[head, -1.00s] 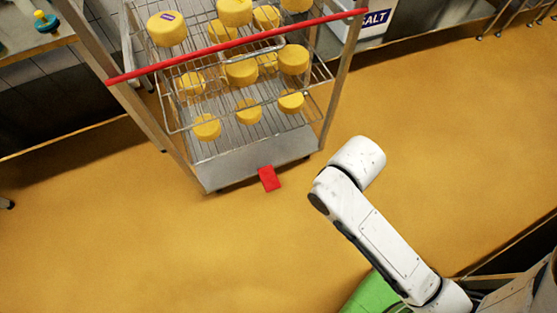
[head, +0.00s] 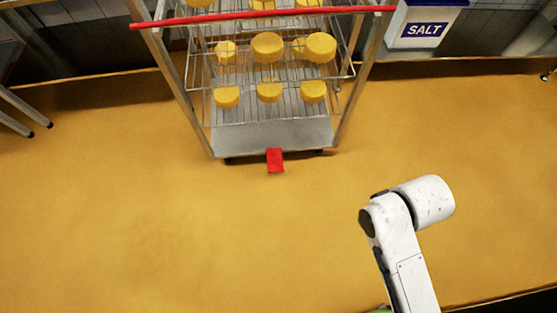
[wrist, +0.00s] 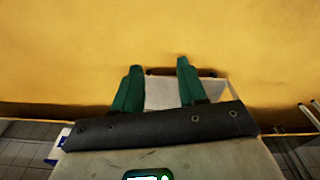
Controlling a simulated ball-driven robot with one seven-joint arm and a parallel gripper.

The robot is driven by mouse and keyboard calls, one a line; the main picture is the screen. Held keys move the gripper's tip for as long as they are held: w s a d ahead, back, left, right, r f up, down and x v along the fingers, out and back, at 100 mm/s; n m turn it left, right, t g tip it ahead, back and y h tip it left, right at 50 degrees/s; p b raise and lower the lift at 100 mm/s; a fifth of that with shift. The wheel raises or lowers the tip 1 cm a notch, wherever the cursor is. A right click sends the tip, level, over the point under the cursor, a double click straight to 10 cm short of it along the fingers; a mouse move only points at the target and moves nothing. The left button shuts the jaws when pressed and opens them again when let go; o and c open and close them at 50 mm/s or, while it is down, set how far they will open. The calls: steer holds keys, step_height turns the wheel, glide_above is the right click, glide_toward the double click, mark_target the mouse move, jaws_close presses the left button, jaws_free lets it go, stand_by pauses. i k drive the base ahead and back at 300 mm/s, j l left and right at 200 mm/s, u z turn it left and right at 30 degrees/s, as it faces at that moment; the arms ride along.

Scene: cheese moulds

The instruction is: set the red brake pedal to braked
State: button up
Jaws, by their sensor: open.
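The red brake pedal (head: 275,160) sticks out low at the front middle of the wheeled rack (head: 270,137), close to the floor. It looks like a small red plate; I cannot tell its setting. My gripper (wrist: 158,68) shows only in the wrist view, with two green fingers apart and nothing between them. Beyond the fingers is a pale grey panel, which looks like the rack's base. The pedal cannot be made out in the wrist view. In the head view my white arm is at the lower right, apart from the pedal, and the gripper is out of sight.
The rack holds several yellow cheeses (head: 267,45) on wire shelves and has a red bar (head: 262,18) across its front. A white salt bin (head: 422,27) stands at the back right. Metal legs (head: 22,115) stand at the left. The yellow floor before the rack is clear.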

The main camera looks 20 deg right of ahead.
mark_target(274, 155)
steer(key=i+l+u, duration=0.15)
steer(key=i+u, duration=0.15)
steer(key=i+l+u, duration=0.35)
steer(key=i, duration=0.2)
steer(key=j, duration=0.1)
